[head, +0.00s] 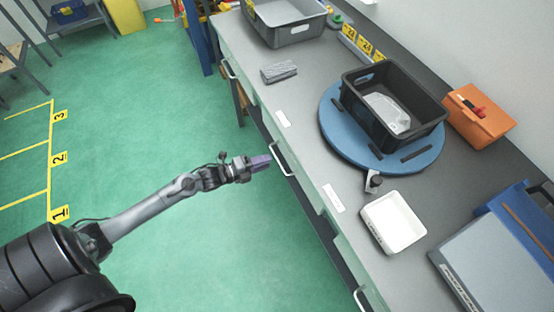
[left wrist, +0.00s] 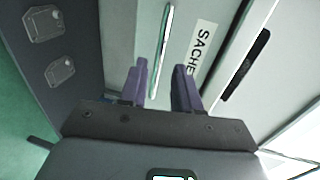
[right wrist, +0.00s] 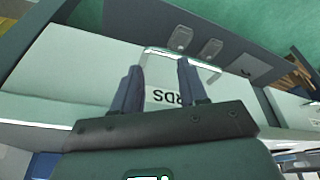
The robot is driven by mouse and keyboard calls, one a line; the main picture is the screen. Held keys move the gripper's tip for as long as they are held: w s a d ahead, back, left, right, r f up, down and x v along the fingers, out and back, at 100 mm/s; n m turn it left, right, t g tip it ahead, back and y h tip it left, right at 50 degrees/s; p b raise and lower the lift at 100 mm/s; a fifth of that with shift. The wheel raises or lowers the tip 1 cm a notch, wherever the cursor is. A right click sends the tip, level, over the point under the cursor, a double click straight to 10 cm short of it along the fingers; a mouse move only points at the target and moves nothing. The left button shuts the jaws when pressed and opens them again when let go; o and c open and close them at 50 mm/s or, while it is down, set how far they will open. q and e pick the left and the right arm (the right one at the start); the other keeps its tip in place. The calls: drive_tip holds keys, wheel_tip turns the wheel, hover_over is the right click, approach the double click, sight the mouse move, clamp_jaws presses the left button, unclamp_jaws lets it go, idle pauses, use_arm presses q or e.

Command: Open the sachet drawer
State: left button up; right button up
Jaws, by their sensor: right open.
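The sachet drawer's pale front shows in the left wrist view with a label (left wrist: 203,48) reading "SACHE", the rest cut off. A bar handle (left wrist: 167,38) stands beside that label. My left gripper (left wrist: 161,66) is open, its two purple fingers apart, and the handle lines up with the gap between them; contact is not visible. In the head view my left gripper (head: 262,162) is at the bench front, close beside a drawer handle (head: 280,158).
On the bench (head: 300,85) are a black crate (head: 420,132) on a blue turntable (head: 345,148), a white tray (head: 374,226), a grey bin (head: 285,33) and an orange box (head: 478,125). Green floor (head: 150,110) in front of the bench is mostly clear.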

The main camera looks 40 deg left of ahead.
sight(277, 157)
use_arm(q)
drive_tip(key=shift+b+x, duration=0.5)
drive_tip(key=shift+x, duration=2.4)
drive_tip(key=shift+c, duration=0.3)
clamp_jaws()
